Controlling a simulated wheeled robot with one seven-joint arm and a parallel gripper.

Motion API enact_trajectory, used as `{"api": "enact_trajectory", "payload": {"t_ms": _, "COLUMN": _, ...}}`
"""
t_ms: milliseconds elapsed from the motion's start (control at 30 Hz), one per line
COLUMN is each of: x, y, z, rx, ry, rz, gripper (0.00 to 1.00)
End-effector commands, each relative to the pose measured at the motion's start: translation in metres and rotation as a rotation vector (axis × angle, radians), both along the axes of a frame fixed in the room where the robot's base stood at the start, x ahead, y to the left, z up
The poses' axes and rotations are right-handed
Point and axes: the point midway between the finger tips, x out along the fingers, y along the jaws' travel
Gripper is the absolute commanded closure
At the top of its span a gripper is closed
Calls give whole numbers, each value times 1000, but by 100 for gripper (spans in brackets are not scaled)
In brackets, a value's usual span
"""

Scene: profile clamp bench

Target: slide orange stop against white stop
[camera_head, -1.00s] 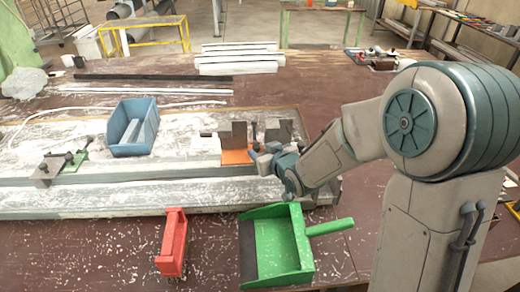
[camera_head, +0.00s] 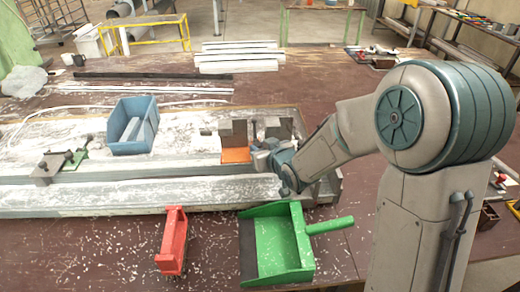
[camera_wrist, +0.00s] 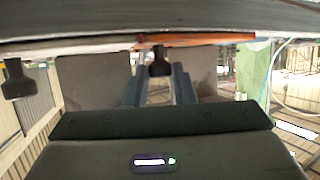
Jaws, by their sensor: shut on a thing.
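The orange stop (camera_head: 235,155) sits on the bench rail, with an upright grey plate rising behind it. In the wrist view its orange edge (camera_wrist: 205,40) runs along the top. The white stop (camera_head: 209,141) is just left of it in the head view, pale against the dusty bench; I cannot tell whether the two touch. My gripper (camera_head: 260,160) is at the orange stop's right front. In the wrist view my gripper (camera_wrist: 158,80) is shut on a dark knob (camera_wrist: 158,62) below the orange edge. A second dark knob (camera_wrist: 15,78) hangs at the far left.
Another grey plate (camera_head: 280,128) stands right of the orange stop.

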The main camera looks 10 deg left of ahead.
Motion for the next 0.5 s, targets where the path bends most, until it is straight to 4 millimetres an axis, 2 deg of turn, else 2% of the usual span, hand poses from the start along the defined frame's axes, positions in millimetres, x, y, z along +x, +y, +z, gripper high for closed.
{"api": "enact_trajectory", "payload": {"t_ms": 367, "x": 1, "y": -4, "z": 0, "rx": -2, "ry": 0, "rz": -4, "gripper": 100}}
{"api": "enact_trajectory", "payload": {"t_ms": 400, "x": 1, "y": -4, "z": 0, "rx": -2, "ry": 0, "rz": -4, "gripper": 69}}
{"api": "enact_trajectory", "payload": {"t_ms": 433, "x": 1, "y": -4, "z": 0, "rx": -2, "ry": 0, "rz": -4, "gripper": 60}}
{"api": "enact_trajectory", "payload": {"t_ms": 467, "x": 1, "y": -4, "z": 0, "rx": -2, "ry": 0, "rz": -4, "gripper": 56}}
{"api": "enact_trajectory", "payload": {"t_ms": 500, "x": 1, "y": -4, "z": 0, "rx": -2, "ry": 0, "rz": -3, "gripper": 56}}
